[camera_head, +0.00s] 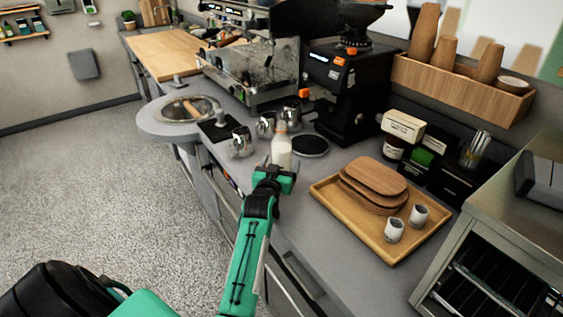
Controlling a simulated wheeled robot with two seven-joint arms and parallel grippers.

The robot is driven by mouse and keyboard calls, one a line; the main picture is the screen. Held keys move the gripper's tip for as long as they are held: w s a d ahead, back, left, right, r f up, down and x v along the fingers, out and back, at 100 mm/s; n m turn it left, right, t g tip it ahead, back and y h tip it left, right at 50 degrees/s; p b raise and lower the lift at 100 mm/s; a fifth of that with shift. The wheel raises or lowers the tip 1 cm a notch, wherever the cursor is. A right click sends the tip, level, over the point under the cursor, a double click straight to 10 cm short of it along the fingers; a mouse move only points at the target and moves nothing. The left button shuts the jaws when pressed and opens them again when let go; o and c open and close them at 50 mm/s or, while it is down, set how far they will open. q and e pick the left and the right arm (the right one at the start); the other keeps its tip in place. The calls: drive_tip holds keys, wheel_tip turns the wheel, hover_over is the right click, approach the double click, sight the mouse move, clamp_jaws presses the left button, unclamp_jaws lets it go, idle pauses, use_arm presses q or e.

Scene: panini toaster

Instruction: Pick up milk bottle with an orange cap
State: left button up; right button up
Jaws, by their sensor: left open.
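The milk bottle (281,151) is white with an orange cap. It stands upright on the grey counter, in the middle of the view. My left gripper (279,167) is open, low at the near side of the bottle. Its fingertips are close to the bottle's lower part, and the gripper hides the bottle's base. I cannot tell whether the fingers touch the bottle or reach around it. My right gripper is not in view.
Metal pitchers (242,142) stand left of and behind the bottle, with a black round mat (310,146) to its right. A wooden tray (346,223) with boards and two cups lies nearer right. A black grinder (345,95) and an espresso machine (250,62) stand behind.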

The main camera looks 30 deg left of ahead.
use_arm(q)
drive_tip(key=x, duration=0.3)
drive_tip(key=c, duration=1.3)
drive_tip(key=shift+o, duration=0.2)
drive_tip(key=shift+r, duration=0.1)
wheel_tip(320, 180, up, 20)
drive_tip(key=b, duration=0.1)
drive_tip(key=shift+b, duration=0.4)
